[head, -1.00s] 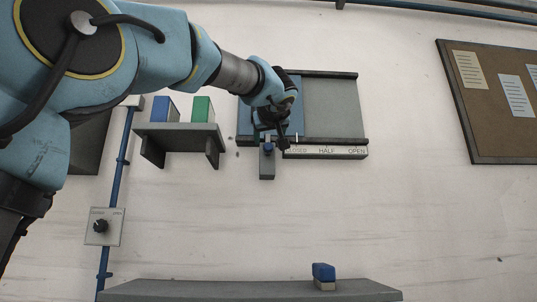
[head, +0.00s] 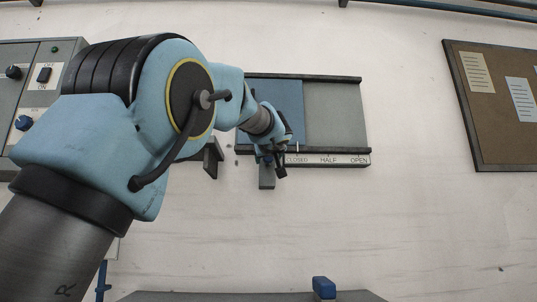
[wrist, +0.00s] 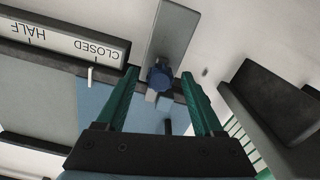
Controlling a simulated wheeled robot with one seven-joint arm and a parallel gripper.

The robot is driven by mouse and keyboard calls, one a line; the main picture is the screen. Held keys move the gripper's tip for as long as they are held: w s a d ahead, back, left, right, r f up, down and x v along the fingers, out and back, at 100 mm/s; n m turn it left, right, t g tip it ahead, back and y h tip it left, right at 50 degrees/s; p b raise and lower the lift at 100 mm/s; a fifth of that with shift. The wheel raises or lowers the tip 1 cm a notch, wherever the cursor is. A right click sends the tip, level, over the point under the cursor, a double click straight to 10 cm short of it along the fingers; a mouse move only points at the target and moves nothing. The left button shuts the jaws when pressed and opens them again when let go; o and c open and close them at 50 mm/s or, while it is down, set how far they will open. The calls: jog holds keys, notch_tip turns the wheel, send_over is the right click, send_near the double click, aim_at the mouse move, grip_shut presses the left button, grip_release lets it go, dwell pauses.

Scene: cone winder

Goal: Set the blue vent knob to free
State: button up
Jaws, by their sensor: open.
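In the wrist view a round blue knob (wrist: 160,76) sits on a narrow grey plate (wrist: 174,35) below the sliding vent panel. My gripper (wrist: 160,73) is open, with its green fingers to either side of the knob in the picture. I cannot tell whether the fingertips reach around it or touch it. In the head view my gripper (head: 275,165) is at the lower left of the vent, over the top of the grey plate (head: 267,182), and largely hides the knob. No free mark is readable.
The blue vent panel (head: 285,100) stands at the left of its frame, above a CLOSED, HALF, OPEN strip (head: 328,160). A shelf bracket (head: 211,158) is close left of my gripper. A control box (head: 40,62) with another blue knob (head: 23,122) is far left.

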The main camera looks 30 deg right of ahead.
grip_shut()
dwell(0.6)
dwell(0.8)
